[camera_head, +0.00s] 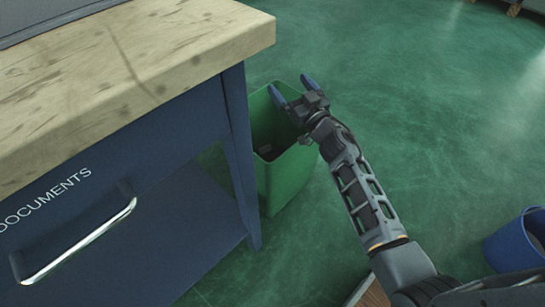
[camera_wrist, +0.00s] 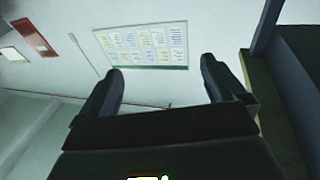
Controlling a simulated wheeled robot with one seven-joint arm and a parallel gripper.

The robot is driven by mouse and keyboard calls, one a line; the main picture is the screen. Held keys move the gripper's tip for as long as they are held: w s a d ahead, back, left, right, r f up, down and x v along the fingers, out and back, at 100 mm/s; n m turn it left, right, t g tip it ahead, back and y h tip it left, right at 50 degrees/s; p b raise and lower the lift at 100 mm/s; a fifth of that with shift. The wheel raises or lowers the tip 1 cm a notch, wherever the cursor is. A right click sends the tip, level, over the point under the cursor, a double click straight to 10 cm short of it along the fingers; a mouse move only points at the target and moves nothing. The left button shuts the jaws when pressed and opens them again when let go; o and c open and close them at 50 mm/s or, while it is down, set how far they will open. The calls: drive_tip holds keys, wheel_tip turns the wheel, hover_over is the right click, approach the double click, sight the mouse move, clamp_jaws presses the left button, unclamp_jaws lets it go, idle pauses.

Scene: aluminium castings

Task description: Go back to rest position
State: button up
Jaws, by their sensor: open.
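My gripper (camera_head: 291,88) is at the end of my arm, which reaches up from the lower right in the head view. Its two dark blue fingers are spread apart with nothing visible between them. In the head view it overlaps the right side of a green bin (camera_head: 287,180); the exact height above the bin is hard to tell. In the wrist view the open fingers of my gripper (camera_wrist: 163,78) frame a pale wall with a poster (camera_wrist: 145,45) on it.
A blue workbench (camera_head: 120,170) with a worn wooden top (camera_head: 130,60) and a drawer marked DOCUMENTS fills the left. A blue bin (camera_head: 515,245) stands at the lower right.

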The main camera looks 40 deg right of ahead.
drive_tip(key=shift+v, duration=1.1)
